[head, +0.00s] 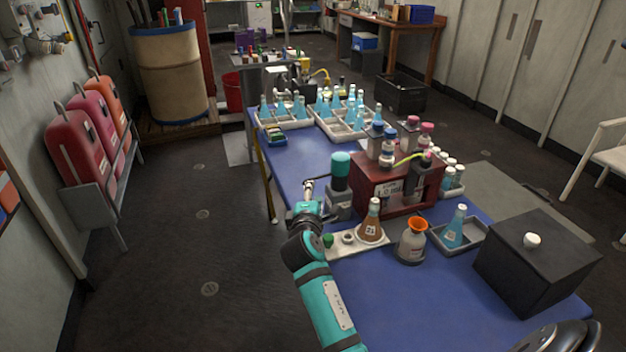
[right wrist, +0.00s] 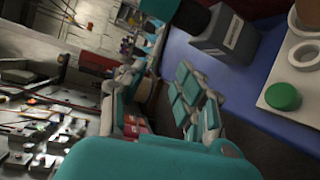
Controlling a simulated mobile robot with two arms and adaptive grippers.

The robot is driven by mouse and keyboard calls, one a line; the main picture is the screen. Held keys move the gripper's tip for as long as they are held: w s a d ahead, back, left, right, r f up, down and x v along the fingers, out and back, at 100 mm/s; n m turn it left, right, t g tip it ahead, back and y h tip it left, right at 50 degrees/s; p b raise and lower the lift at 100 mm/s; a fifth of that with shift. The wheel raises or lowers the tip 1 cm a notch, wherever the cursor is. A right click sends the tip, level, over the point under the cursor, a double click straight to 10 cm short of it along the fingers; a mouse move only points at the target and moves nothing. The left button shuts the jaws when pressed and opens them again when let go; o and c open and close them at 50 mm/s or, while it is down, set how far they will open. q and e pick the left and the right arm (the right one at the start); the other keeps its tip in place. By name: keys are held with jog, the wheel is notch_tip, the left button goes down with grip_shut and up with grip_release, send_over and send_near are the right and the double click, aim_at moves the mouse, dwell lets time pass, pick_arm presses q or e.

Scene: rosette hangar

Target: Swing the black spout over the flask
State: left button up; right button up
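My right gripper (head: 309,188) is at the left edge of the blue table, beside a dispenser (head: 341,165) with a teal top and grey base. In the right wrist view its fingers (right wrist: 155,90) stand apart with nothing between them. The dispenser's black body (right wrist: 190,14) and labelled grey base (right wrist: 225,40) show there too. A flask of brown liquid (head: 371,230) stands upright on a white plate (head: 345,247), right of and nearer than the dispenser. My left gripper is not in view.
The plate also bears a green cap (head: 328,240). A red-brown box (head: 395,190) with bottles stands right of the dispenser. A bottle with an orange funnel (head: 412,242), a blue flask (head: 455,228) in a grey tray and a black box (head: 537,265) stand further right.

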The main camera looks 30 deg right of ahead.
aim_at(314, 178)
jog(key=x, duration=0.8)
jog(key=shift+w+d+f+b, duration=0.1)
jog(key=shift+w+d+b, duration=0.1)
jog(key=shift+w+b, duration=0.1)
jog(key=shift+w+d, duration=0.1)
jog(key=shift+w, duration=0.05)
jog(key=c, duration=0.6)
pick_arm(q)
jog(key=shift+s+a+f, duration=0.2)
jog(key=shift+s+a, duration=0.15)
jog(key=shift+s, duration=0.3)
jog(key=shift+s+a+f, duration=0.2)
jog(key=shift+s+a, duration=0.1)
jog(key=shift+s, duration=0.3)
pick_arm(e)
grip_shut()
